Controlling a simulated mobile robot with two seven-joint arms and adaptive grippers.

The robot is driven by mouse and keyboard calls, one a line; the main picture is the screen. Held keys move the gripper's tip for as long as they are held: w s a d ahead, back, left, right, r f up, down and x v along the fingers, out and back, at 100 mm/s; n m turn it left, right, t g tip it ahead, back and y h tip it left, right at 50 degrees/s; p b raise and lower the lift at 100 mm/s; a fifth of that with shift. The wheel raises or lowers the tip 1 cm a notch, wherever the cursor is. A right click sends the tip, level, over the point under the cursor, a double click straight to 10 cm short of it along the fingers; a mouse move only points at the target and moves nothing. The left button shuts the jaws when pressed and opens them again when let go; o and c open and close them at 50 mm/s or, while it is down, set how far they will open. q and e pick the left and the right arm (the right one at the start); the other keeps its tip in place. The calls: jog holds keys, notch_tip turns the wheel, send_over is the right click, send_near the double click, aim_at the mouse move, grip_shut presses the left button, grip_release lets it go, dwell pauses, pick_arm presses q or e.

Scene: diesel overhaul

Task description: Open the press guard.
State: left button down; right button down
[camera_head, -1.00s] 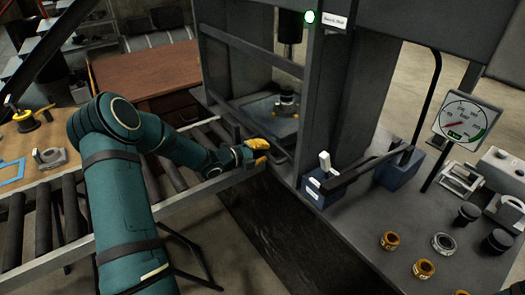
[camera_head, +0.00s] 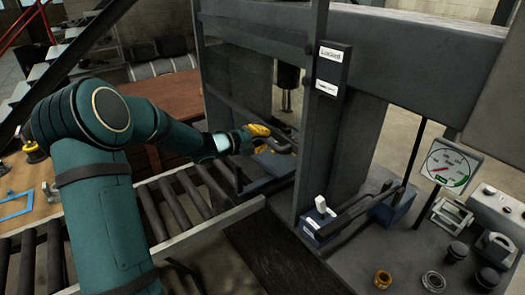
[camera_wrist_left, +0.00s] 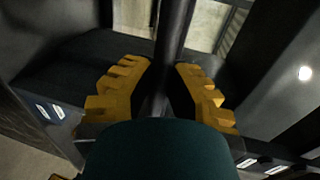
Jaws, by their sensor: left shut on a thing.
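The press (camera_head: 318,125) is a tall dark grey frame right of the middle in the head view. Dark bars cross its open side, an upper one (camera_head: 250,42) and a lower one (camera_head: 228,104); they look like the guard. My left gripper (camera_head: 275,143), with yellow fingers, is at the lower bar, in front of the press opening. In the left wrist view a dark round bar (camera_wrist_left: 172,45) runs between the yellow fingers (camera_wrist_left: 158,88), which are shut on it. My right gripper is not in view.
A roller conveyor (camera_head: 150,215) lies under my left arm. A blue block (camera_head: 318,225) with a white switch and black lever stands right of the press post. A gauge (camera_head: 450,167), rings and small parts stand on the bench at right. A brown wooden table (camera_head: 170,100) is behind.

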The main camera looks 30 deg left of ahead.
pick_arm(q)
notch_tip(320, 180, up, 6)
jog(key=shift+f+p, duration=0.2)
jog(key=shift+p, duration=0.8)
jog(key=c, duration=0.9)
grip_release()
jog(key=shift+f, duration=0.1)
jog(key=shift+c, duration=0.2)
jog(key=v, duration=1.2)
